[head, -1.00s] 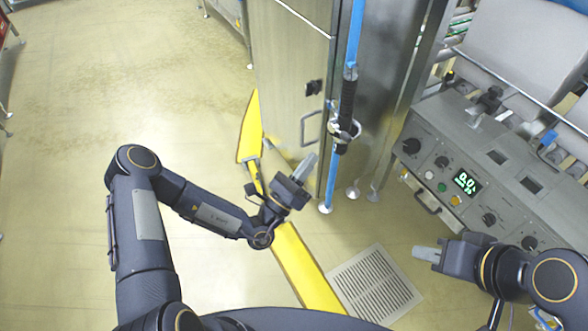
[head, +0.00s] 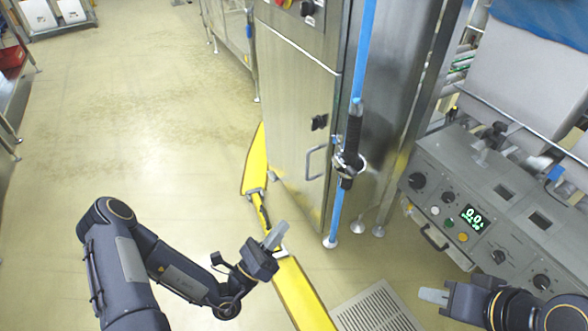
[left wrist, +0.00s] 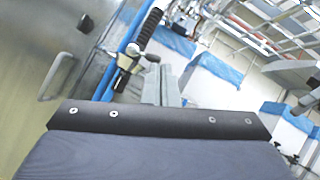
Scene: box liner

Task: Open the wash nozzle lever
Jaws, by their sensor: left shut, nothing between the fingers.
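The wash nozzle (head: 352,135) is black with a metal fitting. It hangs upright on a blue hose (head: 337,212) beside the steel cabinet, held at a metal ring. I cannot make out its lever's position. In the left wrist view the nozzle (left wrist: 128,62) shows tilted, just beyond the fingers. My left gripper (head: 275,236) is shut and empty, below and left of the nozzle in the head view, apart from it. My right gripper (head: 433,296) is at the lower right, away from the nozzle; I cannot tell if it is open.
The steel cabinet (head: 290,110) with a handle stands behind the hose. A control panel (head: 480,215) with knobs and a green display is at the right. A yellow floor bar (head: 300,292) runs below my left gripper. A floor grate (head: 378,312) lies in front. Open floor is at the left.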

